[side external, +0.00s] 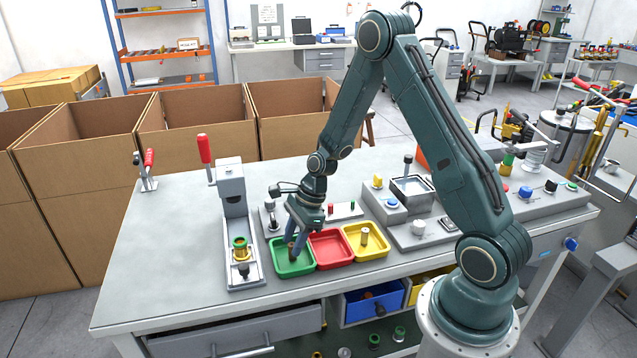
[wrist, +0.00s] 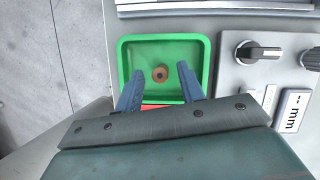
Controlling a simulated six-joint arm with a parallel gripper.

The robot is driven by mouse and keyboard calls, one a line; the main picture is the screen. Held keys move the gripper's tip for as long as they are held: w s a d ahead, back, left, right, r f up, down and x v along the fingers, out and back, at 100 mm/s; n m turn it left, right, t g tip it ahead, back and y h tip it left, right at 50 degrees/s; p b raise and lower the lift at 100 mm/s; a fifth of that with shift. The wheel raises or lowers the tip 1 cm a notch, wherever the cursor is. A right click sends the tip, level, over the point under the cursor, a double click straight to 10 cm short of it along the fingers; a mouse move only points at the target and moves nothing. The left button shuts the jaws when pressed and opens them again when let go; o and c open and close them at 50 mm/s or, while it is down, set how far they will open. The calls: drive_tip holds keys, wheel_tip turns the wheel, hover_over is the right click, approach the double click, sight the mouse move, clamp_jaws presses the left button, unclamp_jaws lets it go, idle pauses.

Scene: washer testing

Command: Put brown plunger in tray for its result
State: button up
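The brown plunger (wrist: 160,74) shows end-on in the wrist view, as a round brown top with a dark centre. It is in the green tray (wrist: 125,50), away from the walls. In the side view the green tray (side external: 293,270) is the leftmost of three trays, and the plunger (side external: 291,249) is partly hidden by my fingers. My gripper (side external: 297,253) points down over this tray. Its two blue fingers are apart, with clear gaps on both sides of the plunger, so it is open and holds nothing.
The red tray (side external: 331,263) looks empty; the yellow tray (side external: 375,254) holds a tan peg (side external: 364,236). A press fixture with a red lever (side external: 204,149) stands left of the trays. A gauge panel with knobs (wrist: 250,52) borders the green tray.

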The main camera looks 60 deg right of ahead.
drive_tip(key=v, duration=1.2)
idle(0.3)
drive_tip(key=s+a+r+n+t+h, duration=0.1)
drive_tip(key=s+a+r+n, duration=0.3)
drive_tip(key=r+n, duration=0.25)
drive_tip(key=s+a+r+n+h, duration=0.2)
drive_tip(key=s+a+r+n, duration=0.2)
drive_tip(key=r+n, duration=0.25)
drive_tip(key=s+a+r+n+t, duration=0.1)
drive_tip(key=s+r+n, duration=0.1)
drive_tip(key=s+n, duration=0.4)
drive_tip(key=s+a+r+n+t, duration=0.1)
drive_tip(key=s+a+r+n, duration=0.1)
drive_tip(key=s+n, duration=0.3)
drive_tip(key=shift+s+r+n+h, duration=0.15)
drive_tip(key=shift+s+n+h, duration=0.15)
drive_tip(key=shift+s+n, duration=0.15)
idle(0.6)
